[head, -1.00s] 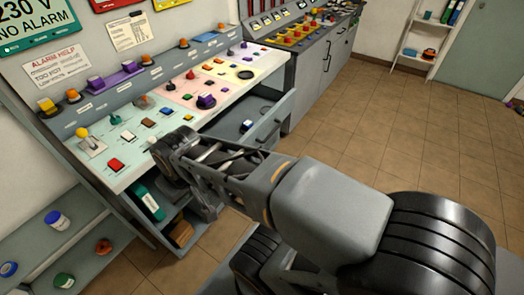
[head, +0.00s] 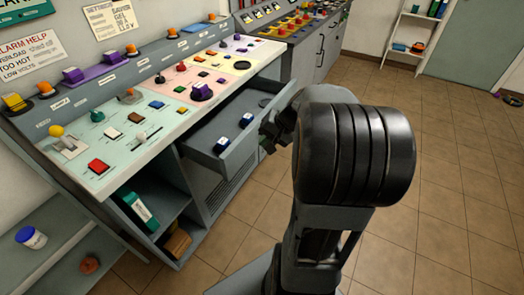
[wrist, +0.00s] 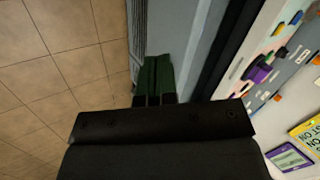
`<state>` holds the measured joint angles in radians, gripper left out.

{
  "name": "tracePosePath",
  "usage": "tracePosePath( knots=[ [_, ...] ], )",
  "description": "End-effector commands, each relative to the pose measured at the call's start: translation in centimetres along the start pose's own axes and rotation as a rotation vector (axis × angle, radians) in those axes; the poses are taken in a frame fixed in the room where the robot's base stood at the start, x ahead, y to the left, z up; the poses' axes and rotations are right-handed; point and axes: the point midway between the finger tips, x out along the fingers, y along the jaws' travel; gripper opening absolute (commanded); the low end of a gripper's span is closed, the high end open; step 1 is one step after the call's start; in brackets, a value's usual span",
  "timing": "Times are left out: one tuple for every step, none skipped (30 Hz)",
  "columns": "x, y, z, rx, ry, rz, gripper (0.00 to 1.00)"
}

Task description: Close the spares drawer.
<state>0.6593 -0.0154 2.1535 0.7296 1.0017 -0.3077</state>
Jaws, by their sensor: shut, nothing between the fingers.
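The spares drawer (head: 208,158) stands pulled out from under the sloping control console. Its inside is grey, and small blue-and-white parts (head: 247,119) lie in it. My gripper (head: 268,132) is at the outer side of the drawer front, close to it; my arm hides part of that front. I cannot tell whether the fingers touch it. In the wrist view my shut, empty gripper (wrist: 154,75) shows dark green fingers beside a grey-blue panel.
The control console (head: 150,125) carries levers, knobs and coloured buttons above the drawer. An open shelf bay under it holds a green box (head: 139,212). Another console (head: 312,50) stands behind. Tiled floor (head: 440,150) is clear to the right.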

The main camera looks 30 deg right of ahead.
Motion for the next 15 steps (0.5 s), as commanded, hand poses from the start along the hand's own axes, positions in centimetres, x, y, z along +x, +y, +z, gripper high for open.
tracePosePath(
  knots=[
    [1.0,2.6,-2.0,0.076,0.03,-0.045,0.0],
    [1.0,3.5,-2.9,0.111,0.046,-0.071,0.0],
    [1.0,4.7,-4.0,0.148,0.068,-0.101,0.0],
    [0.9,5.5,-4.8,0.175,0.084,-0.122,0.0],
    [0.9,6.1,-5.5,0.197,0.099,-0.14,0.0],
    [0.8,6.9,-6.2,0.22,0.115,-0.16,0.0],
    [0.8,7.4,-6.6,0.235,0.125,-0.172,0.0],
    [0.8,7.7,-7.0,0.247,0.134,-0.183,0.0],
    [0.9,8.1,-7.3,0.257,0.142,-0.193,0.0],
    [1.1,8.2,-7.5,0.263,0.146,-0.199,0.0],
    [1.4,8.3,-7.7,0.266,0.148,-0.202,0.0],
    [1.8,8.3,-7.9,0.269,0.15,-0.206,0.0],
    [2.2,8.2,-8.0,0.271,0.151,-0.207,0.0],
    [2.6,8.1,-8.1,0.271,0.151,-0.207,0.0],
    [3.3,7.9,-8.1,0.27,0.149,-0.206,0.0]
  ],
)
